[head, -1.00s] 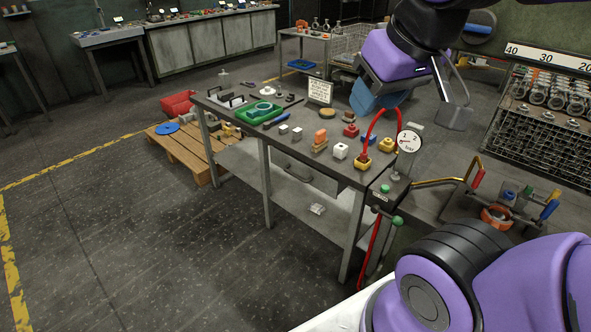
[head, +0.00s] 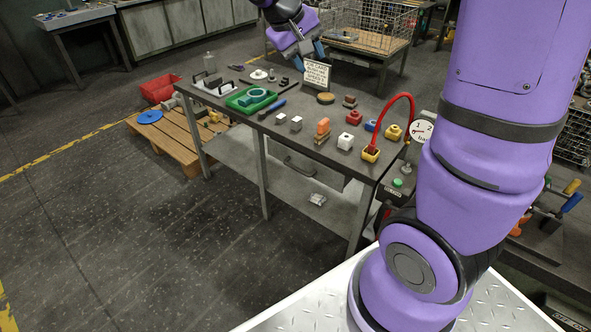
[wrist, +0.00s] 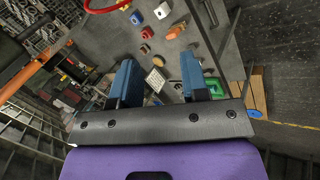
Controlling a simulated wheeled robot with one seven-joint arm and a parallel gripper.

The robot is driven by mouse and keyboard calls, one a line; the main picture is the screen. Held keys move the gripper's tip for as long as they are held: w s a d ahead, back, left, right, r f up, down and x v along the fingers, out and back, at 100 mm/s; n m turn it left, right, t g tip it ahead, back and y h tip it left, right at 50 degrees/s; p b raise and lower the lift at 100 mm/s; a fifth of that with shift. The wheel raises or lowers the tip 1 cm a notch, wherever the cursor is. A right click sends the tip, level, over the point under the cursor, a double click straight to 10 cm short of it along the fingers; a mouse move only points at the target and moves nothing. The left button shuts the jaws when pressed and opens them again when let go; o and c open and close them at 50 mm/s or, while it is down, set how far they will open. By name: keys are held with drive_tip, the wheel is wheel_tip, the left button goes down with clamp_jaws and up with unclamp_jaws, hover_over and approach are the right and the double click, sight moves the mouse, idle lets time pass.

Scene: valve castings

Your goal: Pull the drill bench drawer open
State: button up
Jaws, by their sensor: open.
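The grey work bench (head: 232,125) stands in the middle of the head view. A drawer front (head: 326,170) with a curved bar handle (head: 299,168) is below its top, on the near long side; it looks shut, in shadow. I cannot tell from any label whether this is the drill bench. My gripper (head: 298,52) is high over the far side of the bench, well away from the handle. In the wrist view my gripper (wrist: 158,78) has its two blue fingers wide apart with nothing between them. The handle cannot be made out in the wrist view.
Small parts, a green tray (head: 251,99), a sign (head: 317,73) and a red hose (head: 401,97) occupy the bench top. A pallet (head: 178,140) with a red bin (head: 160,89) stands at its left end. The floor in front is clear.

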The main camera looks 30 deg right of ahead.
sight(294, 169)
drive_tip(key=w+d+f+n+h, duration=0.1)
drive_tip(key=w+f+h, duration=0.2)
drive_tip(key=w+f, duration=0.7)
drive_tip(key=w+d+f+h, duration=0.25)
drive_tip(key=w+f, duration=0.45)
drive_tip(key=f, duration=0.6)
wheel_tip(294, 169, down, 32)
drive_tip(key=w+a+n+t+h, duration=0.1)
drive_tip(key=w+n+t+h, duration=0.2)
drive_tip(key=n+t, duration=0.15)
drive_tip(key=shift+t, duration=0.45)
drive_tip(key=x, duration=1)
drive_tip(key=shift+s, duration=0.1)
clamp_jaws()
